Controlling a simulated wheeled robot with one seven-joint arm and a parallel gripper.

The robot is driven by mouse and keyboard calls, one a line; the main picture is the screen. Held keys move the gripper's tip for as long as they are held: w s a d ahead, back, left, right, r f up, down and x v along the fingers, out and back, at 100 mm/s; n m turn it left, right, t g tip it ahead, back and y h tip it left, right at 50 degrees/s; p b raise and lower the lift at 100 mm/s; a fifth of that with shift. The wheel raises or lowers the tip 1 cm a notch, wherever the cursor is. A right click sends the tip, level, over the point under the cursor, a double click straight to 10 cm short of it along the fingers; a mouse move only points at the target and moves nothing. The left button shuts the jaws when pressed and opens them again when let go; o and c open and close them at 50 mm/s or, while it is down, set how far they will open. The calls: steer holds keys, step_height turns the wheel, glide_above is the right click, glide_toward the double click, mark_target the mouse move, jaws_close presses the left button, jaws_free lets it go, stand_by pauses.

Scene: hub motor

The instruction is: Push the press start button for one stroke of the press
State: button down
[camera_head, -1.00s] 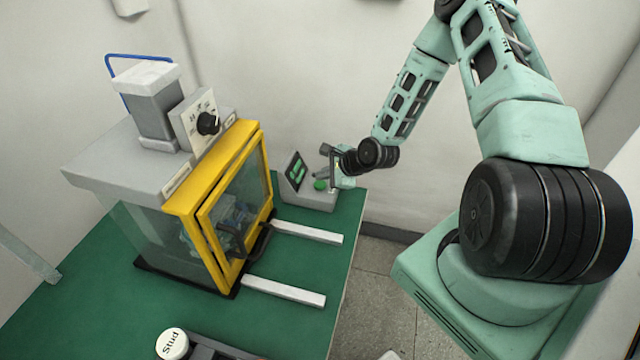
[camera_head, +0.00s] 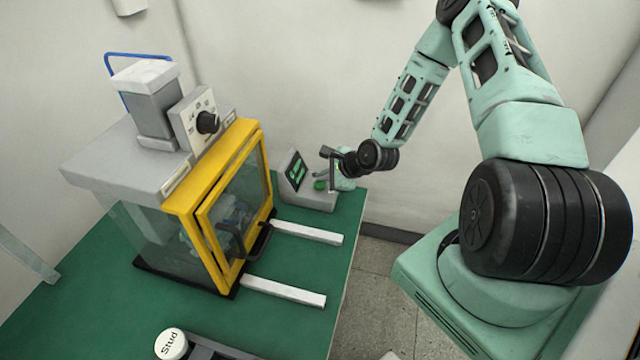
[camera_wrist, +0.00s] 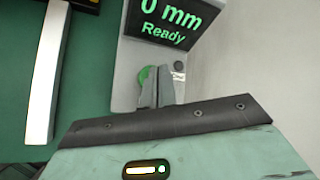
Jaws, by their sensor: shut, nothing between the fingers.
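The green start button (camera_wrist: 148,76) sits on the grey control box, below its screen, in the wrist view. It also shows in the head view as a small green disc (camera_head: 320,185). My gripper (camera_wrist: 158,75) is shut and empty. Its fingertips overlap the right part of the button in the wrist view; whether they touch it I cannot tell. The screen (camera_wrist: 168,22) reads "0 mm" and "Ready" in green. The press (camera_head: 155,105) stands at the left with its yellow-framed door (camera_head: 235,210) closed. Parts inside it are seen only dimly through the glass.
Two pale rails (camera_head: 285,291) run out from the press over the green table (camera_head: 90,315). A white-capped container marked "Stud" (camera_head: 171,344) is at the front edge. The control box (camera_head: 305,198) stands at the table's back right corner, near the wall.

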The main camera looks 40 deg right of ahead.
mark_target(324, 185)
steer(key=shift+f+b, duration=0.35)
steer(key=shift+f, duration=0.15)
stand_by(0.4)
steer(key=shift+r, duration=0.1)
steer(key=shift+r+p, duration=0.75)
steer(key=shift+r, duration=0.1)
step_height(324, 185, up, 5)
steer(key=p, duration=0.4)
stand_by(1.0)
